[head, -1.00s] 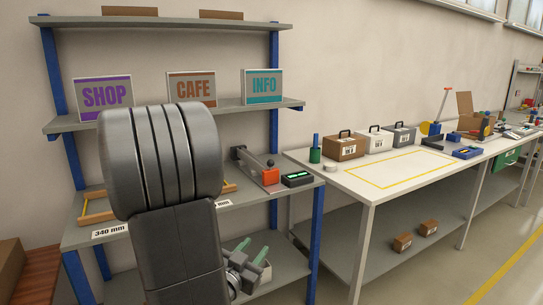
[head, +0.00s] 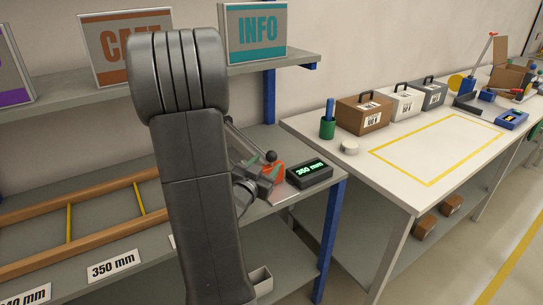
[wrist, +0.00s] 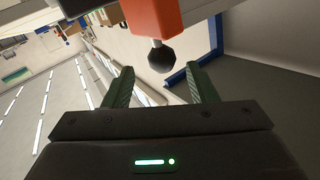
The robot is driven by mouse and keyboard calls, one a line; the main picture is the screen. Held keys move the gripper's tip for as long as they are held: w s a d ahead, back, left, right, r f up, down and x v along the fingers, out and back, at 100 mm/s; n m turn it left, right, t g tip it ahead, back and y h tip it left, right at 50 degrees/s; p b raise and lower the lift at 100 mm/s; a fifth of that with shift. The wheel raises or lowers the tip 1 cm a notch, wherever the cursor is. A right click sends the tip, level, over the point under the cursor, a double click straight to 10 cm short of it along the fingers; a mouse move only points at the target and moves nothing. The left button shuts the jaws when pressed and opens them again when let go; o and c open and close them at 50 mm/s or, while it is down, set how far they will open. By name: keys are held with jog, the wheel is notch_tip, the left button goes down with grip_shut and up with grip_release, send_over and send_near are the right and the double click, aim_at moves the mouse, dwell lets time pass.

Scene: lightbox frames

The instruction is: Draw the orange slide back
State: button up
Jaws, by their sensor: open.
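The orange slide (head: 268,170) sits on a rail on the middle shelf, with a black ball knob (head: 271,156) on it. In the wrist view the orange slide (wrist: 153,15) is at the top, and its black knob (wrist: 161,56) points down from it. My gripper (head: 265,168) is at the slide in the head view and partly overlaps it. In the wrist view my gripper (wrist: 160,76) has its two green fingers apart and empty. The knob lies between the fingers' lines, just about at or beyond their tips. My arm hides part of the rail.
A black readout box (head: 309,173) with green digits stands right of the slide. A wooden frame (head: 80,225) with yellow rungs and a "350 mm" label (head: 113,266) are to the left. A blue shelf post (head: 331,240) is close by. A white table (head: 385,185) stands right.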

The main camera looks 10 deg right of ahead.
aim_at(271, 160)
jog(key=x, duration=0.5)
jog(key=shift+w+d, duration=0.1)
jog(key=shift+w, duration=0.2)
grip_shut()
jog(key=shift+s+d, duration=0.1)
jog(key=shift+s, duration=0.25)
jog(key=s+d+b, duration=0.2)
jog(key=s+b, duration=0.1)
jog(key=s, duration=0.3)
jog(key=shift+s+d, duration=0.1)
jog(key=shift+d, duration=0.05)
grip_release()
jog(key=shift+s, duration=0.1)
